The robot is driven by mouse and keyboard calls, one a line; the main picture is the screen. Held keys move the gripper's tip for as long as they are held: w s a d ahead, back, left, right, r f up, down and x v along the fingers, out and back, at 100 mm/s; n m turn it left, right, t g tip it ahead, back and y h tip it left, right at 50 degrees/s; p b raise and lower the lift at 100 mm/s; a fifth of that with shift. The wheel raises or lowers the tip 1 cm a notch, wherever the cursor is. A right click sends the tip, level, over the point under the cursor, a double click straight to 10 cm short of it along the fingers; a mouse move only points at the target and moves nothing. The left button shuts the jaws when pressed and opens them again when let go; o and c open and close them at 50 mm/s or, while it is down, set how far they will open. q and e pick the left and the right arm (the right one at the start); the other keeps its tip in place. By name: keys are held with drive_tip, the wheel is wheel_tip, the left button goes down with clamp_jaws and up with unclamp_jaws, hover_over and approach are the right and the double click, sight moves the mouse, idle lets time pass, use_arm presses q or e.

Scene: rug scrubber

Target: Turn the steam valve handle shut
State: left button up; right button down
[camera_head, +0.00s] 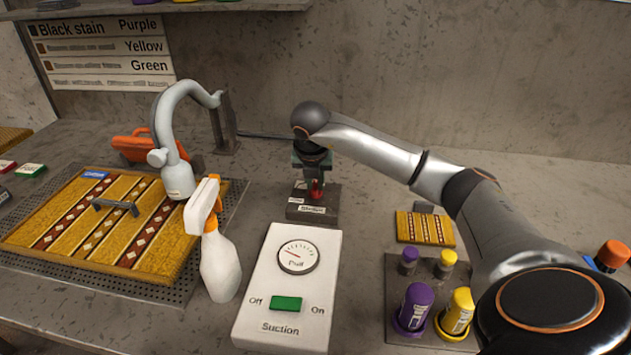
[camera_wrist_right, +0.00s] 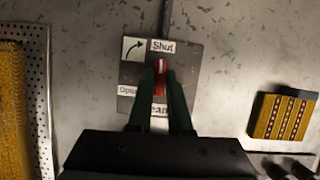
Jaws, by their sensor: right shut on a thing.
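The steam valve is a dark block with white labels (camera_head: 312,210) on the table behind the suction box. Its red handle (camera_head: 317,189) shows just under my right gripper (camera_head: 314,178). In the right wrist view the red handle (camera_wrist_right: 160,80) lies between the two dark green fingers of my right gripper (camera_wrist_right: 160,95), which is shut on it. The handle points up the picture toward the "Shut" label (camera_wrist_right: 163,46). The "Open" label (camera_wrist_right: 128,90) is at the left, partly hidden by a finger. My left gripper is not in view.
A white suction box (camera_head: 290,245) with a gauge and green switch stands in front of the valve. A spray bottle (camera_head: 219,265), a hose wand (camera_head: 178,180) and a patterned rug (camera_head: 75,225) are at left. A small rug sample (camera_head: 425,229) and several purple and yellow bottles are at right.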

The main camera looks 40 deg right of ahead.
drive_tip(key=shift+r+m, duration=0.1)
drive_tip(key=shift+m, duration=0.2)
idle(0.4)
drive_tip(key=c, duration=0.8)
unclamp_jaws()
drive_tip(key=shift+c, duration=0.2)
drive_tip(key=v, duration=1.2)
drive_tip(key=shift+a+r, duration=0.15)
drive_tip(key=shift+w, duration=0.1)
drive_tip(key=shift+r+p, duration=0.1)
drive_tip(key=shift+p, duration=0.25)
